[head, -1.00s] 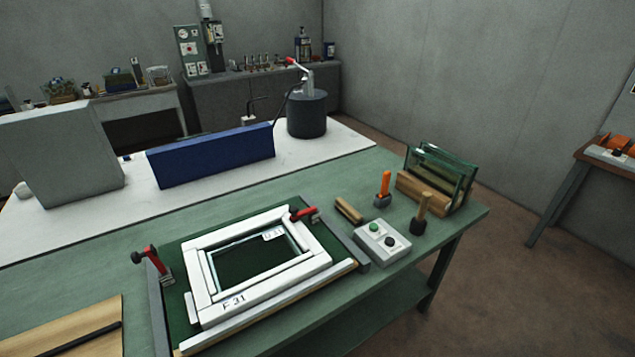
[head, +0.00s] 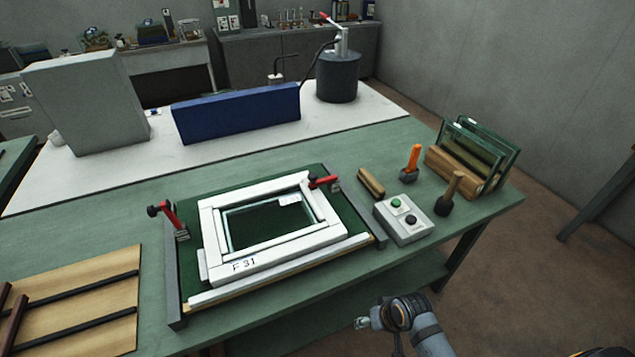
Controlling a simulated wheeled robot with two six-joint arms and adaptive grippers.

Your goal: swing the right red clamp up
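The right red clamp (head: 322,182) sits at the back right corner of the white frame (head: 297,248), on the green fixture board (head: 187,265). Its red handle lies low, pointing left over the frame corner. The left red clamp (head: 168,214) stands at the fixture's left side with its handle tilted up and a black knob at its end. My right gripper (head: 362,323) shows at the bottom, in front of the bench edge and well away from the right clamp. Its fingers are too small and turned to tell their opening. My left gripper is out of view.
A button box (head: 404,220), a wooden block (head: 370,183), an orange-handled tool (head: 411,162) and a mallet (head: 450,192) stand right of the fixture. A glass rack (head: 470,165) is at the bench's right end. Wooden boards with dark strips (head: 75,305) lie left.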

